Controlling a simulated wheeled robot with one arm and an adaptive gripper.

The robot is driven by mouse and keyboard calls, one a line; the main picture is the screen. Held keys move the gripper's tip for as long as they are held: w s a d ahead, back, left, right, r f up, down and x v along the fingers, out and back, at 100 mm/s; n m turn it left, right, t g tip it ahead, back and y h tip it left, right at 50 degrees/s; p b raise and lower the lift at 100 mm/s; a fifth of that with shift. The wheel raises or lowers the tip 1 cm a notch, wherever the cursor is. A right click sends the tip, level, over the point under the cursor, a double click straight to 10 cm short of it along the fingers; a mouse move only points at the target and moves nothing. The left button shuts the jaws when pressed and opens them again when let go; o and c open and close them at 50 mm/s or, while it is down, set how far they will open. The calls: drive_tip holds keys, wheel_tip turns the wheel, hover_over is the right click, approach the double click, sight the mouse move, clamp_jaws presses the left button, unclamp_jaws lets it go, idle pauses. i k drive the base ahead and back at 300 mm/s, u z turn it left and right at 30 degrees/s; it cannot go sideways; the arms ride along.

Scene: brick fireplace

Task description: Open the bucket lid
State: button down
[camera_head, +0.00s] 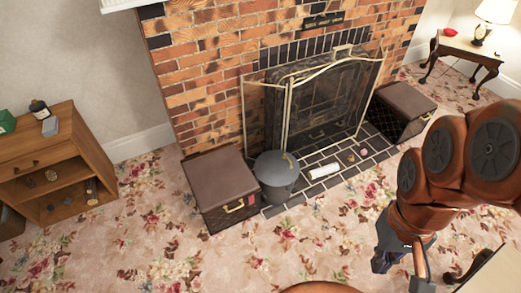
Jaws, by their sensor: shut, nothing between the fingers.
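A dark grey bucket (278,188) stands upright on the floor at the front left corner of the fireplace hearth. Its round grey lid (275,166) sits on top, with a small brass-coloured handle (289,160) on it. My gripper (385,262) is at the lower right, pointing down, well to the right of the bucket and apart from it. It is shut and empty. Its fingertips are small and partly hard to make out.
A brown box (215,182) stands close to the bucket's left side. A folding fire screen (318,105) stands behind it. A white object (325,170) lies on the tiled hearth. A wooden shelf (70,143) is at left. The carpet in front is clear.

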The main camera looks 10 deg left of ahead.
sight(276, 168)
drive_tip(key=u, duration=0.85)
drive_tip(key=i, duration=0.8)
drive_tip(key=u, duration=1.2)
drive_tip(key=i, duration=0.2)
drive_tip(key=u, duration=0.15)
